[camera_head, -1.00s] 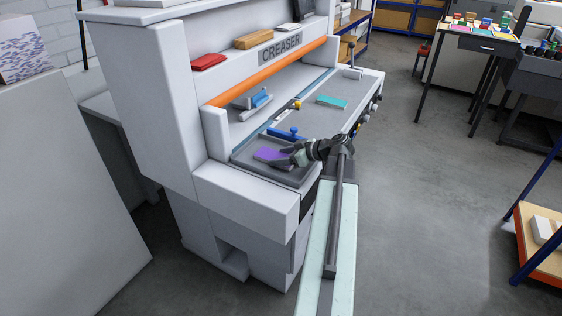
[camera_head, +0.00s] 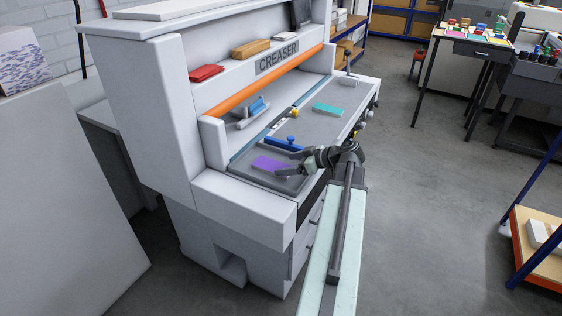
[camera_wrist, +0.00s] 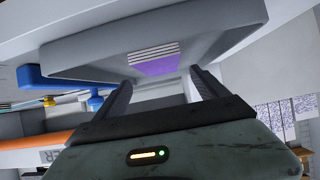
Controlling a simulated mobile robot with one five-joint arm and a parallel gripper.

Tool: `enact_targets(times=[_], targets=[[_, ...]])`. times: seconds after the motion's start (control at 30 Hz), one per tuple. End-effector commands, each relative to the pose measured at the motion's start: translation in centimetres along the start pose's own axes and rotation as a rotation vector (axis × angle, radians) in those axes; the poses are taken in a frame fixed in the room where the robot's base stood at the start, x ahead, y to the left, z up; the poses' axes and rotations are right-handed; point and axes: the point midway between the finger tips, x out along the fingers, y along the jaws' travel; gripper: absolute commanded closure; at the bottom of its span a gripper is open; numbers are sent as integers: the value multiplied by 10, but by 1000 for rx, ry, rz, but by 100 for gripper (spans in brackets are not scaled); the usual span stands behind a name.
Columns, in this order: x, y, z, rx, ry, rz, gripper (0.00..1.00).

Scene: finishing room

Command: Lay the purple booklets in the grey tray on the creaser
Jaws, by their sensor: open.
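A purple booklet (camera_head: 270,166) lies flat in the grey tray (camera_head: 246,174) at the near end of the creaser bed (camera_head: 341,118). In the wrist view the purple booklet (camera_wrist: 156,64) sits inside the tray (camera_wrist: 75,62), with pale stripes on its edge; I cannot tell if it is one booklet or a stack. My gripper (camera_head: 290,164) is at the tray's right side, beside the booklet. In the wrist view my gripper (camera_wrist: 160,88) has its two fingers apart with nothing held between them. No other purple booklet shows.
A blue-handled part (camera_head: 285,144) lies along the tray's far side. A teal piece (camera_head: 329,109) lies on the bed. The orange bar (camera_head: 265,83) spans the creaser. Red (camera_head: 206,72) and tan (camera_head: 251,48) items sit on its ledge. Open floor lies to the right.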

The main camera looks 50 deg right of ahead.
Motion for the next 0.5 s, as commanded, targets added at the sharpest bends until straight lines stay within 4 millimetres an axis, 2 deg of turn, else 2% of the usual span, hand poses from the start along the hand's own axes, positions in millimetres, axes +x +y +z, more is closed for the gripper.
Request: enact_targets(times=[0.03,0.2,0.33,0.5], targets=[[-18,0,-6,2,0,2,17],[-55,0,-5,2,0,2,17],[-70,0,-2,1,0,1,17],[-75,0,0,0,0,0,17]])
